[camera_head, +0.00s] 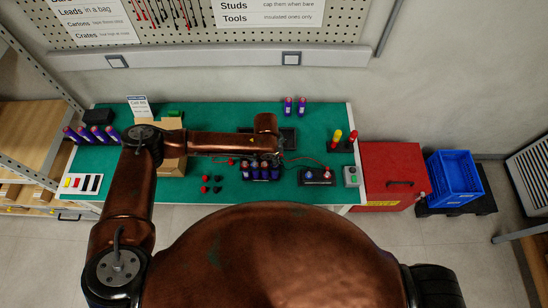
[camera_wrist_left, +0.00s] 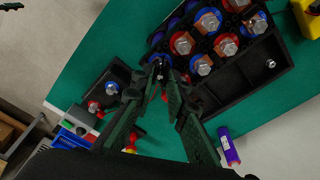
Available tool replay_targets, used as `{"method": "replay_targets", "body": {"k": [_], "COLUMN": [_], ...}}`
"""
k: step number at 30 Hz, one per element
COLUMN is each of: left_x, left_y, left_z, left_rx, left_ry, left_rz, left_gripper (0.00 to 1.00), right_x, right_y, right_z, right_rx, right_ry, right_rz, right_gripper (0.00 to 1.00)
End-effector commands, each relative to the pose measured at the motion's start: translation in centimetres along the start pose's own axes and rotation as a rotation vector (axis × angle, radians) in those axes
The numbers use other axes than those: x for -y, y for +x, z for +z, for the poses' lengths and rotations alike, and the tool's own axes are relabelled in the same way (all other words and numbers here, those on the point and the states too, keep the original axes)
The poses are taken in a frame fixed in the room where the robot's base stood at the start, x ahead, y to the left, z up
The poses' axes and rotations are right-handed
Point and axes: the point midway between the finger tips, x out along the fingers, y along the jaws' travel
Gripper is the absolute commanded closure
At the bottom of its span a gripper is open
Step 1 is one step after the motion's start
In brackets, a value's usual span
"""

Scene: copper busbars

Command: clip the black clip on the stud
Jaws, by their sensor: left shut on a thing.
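My left gripper (camera_wrist_left: 160,85) is shut on a small dark piece, which looks like the black clip (camera_wrist_left: 158,67), in the wrist view. It is just off the near edge of a black battery rack (camera_wrist_left: 257,86) with red and blue ringed terminals and silver studs (camera_wrist_left: 203,65). I cannot tell whether the clip touches a stud. In the head view my left arm reaches over the rack (camera_head: 262,177), and its wrist hides the jaws. A smaller black box (camera_wrist_left: 102,98) with red and blue terminals also shows in the head view (camera_head: 317,177). My right gripper is not in view.
Small red and black caps (camera_head: 211,184) lie on the green table (camera_head: 215,115). A red and yellow pair of posts (camera_head: 344,139) and a green-buttoned box (camera_head: 351,176) stand at the right.

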Motion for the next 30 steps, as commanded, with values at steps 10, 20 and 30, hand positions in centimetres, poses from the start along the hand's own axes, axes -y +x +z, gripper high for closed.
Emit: {"method": "replay_targets", "body": {"k": [10, 20, 30], "left_x": [0.0, 0.0, 0.0], "left_y": [0.1, 0.1, -1.0], "left_z": [0.0, 0.0, -0.1], "left_rx": [0.0, 0.0, 0.0], "left_ry": [0.0, 0.0, 0.0], "left_rz": [0.0, 0.0, 0.0], "left_gripper": [0.8, 0.66, 0.66], "right_x": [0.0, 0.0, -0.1], "right_y": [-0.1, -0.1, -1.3], "right_z": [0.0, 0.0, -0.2], "right_rx": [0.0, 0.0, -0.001], "right_ry": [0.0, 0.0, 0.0], "right_rz": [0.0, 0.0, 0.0], "right_gripper": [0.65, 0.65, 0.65]}}
